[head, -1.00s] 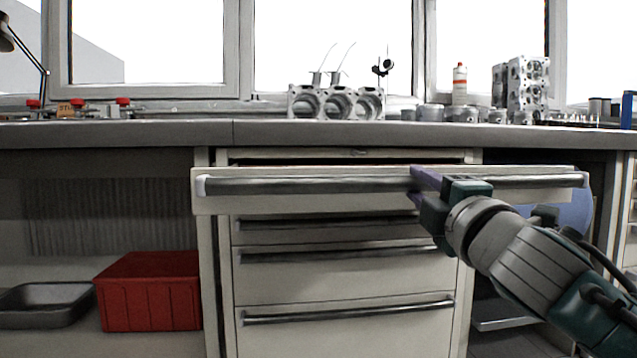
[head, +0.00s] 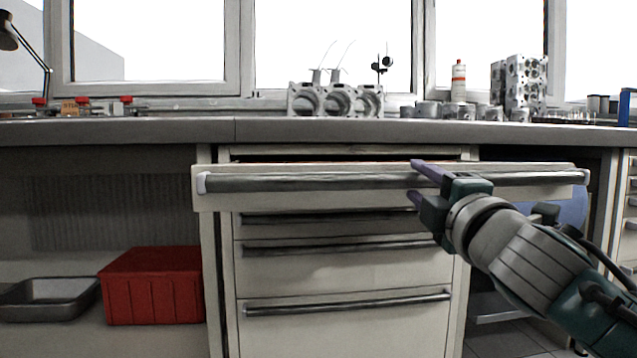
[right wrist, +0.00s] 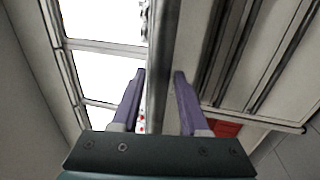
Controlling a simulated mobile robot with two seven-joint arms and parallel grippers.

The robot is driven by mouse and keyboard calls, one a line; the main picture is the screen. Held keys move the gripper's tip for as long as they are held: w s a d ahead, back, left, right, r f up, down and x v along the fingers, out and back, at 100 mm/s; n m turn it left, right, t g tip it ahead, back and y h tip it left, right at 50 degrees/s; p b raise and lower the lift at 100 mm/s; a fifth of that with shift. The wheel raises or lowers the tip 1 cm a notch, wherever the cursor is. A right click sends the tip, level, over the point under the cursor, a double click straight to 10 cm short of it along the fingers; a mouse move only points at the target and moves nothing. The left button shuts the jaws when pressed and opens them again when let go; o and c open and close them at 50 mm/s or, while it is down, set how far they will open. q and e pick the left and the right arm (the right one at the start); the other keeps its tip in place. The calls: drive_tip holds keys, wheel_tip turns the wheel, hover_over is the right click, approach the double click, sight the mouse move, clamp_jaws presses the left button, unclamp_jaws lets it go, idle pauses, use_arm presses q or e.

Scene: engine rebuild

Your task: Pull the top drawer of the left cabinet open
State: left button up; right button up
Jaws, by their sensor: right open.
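The cabinet (head: 224,300) stands under the workbench, and its top drawer (head: 300,200) is pulled out toward me, with a dark gap behind its front. A long metal bar handle (head: 300,181) runs across the drawer front. My right gripper (head: 419,182) is open at the right part of this handle, one finger above the bar and one below. In the right wrist view the handle (right wrist: 160,75) passes between the two spread purple fingers (right wrist: 158,78), with room on both sides. My left gripper is not in view.
Several lower drawers (head: 340,275) are shut. A red bin (head: 152,288) and a metal tray (head: 48,300) sit on the shelf at left. The workbench top (head: 180,131) carries an engine block (head: 335,102), a cylinder head (head: 525,85) and a bottle (head: 458,82).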

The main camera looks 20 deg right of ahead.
drive_tip(key=shift+s, duration=0.1)
drive_tip(key=shift+s+a, duration=0.1)
drive_tip(key=shift+s, duration=0.15)
drive_tip(key=p+v, duration=0.1)
drive_tip(key=v, duration=0.8)
drive_tip(key=shift+p, duration=0.3)
drive_tip(key=shift+s+f, duration=0.1)
